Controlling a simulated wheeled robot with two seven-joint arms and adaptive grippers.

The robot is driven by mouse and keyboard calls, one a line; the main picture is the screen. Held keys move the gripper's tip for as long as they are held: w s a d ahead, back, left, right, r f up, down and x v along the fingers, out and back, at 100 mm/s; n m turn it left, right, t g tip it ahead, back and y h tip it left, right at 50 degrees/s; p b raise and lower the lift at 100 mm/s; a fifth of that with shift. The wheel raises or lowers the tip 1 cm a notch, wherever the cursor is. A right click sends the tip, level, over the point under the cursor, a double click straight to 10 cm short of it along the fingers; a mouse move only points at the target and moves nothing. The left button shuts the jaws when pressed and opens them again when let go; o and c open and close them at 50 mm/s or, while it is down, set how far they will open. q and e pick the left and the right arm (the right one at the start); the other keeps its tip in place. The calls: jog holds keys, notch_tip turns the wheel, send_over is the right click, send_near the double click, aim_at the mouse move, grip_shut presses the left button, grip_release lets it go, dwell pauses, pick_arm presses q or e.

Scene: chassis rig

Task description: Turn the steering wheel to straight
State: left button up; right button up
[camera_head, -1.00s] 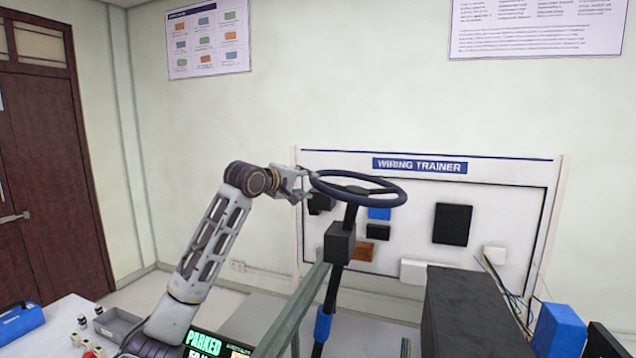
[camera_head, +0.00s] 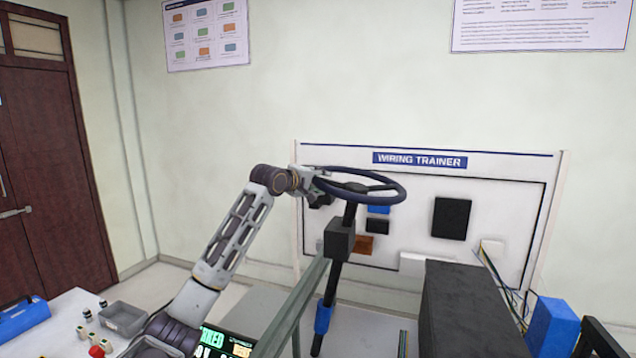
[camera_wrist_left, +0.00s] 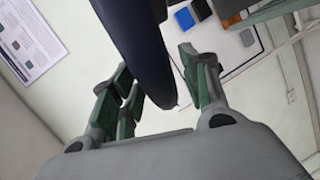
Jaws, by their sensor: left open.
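The dark steering wheel (camera_head: 398,183) sits on its upright column in the middle of the head view, with its rim nearly level. My left gripper (camera_head: 318,184) is at the left side of the rim. In the left wrist view the rim (camera_wrist_left: 143,50) passes between the fingers of my open left gripper (camera_wrist_left: 160,95). Green-padded fingers stand on both sides of it, and a gap shows on the right side. I cannot tell whether the left-side fingers touch the rim. My right gripper is out of view.
A wiring trainer board (camera_head: 500,185) stands behind the wheel. A large dark box (camera_head: 465,310) and a blue block (camera_head: 553,328) are at the lower right. A table with a grey tray (camera_head: 122,318) and a blue case (camera_head: 22,317) is at the lower left.

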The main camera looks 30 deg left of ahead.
pick_arm(q)
grip_shut()
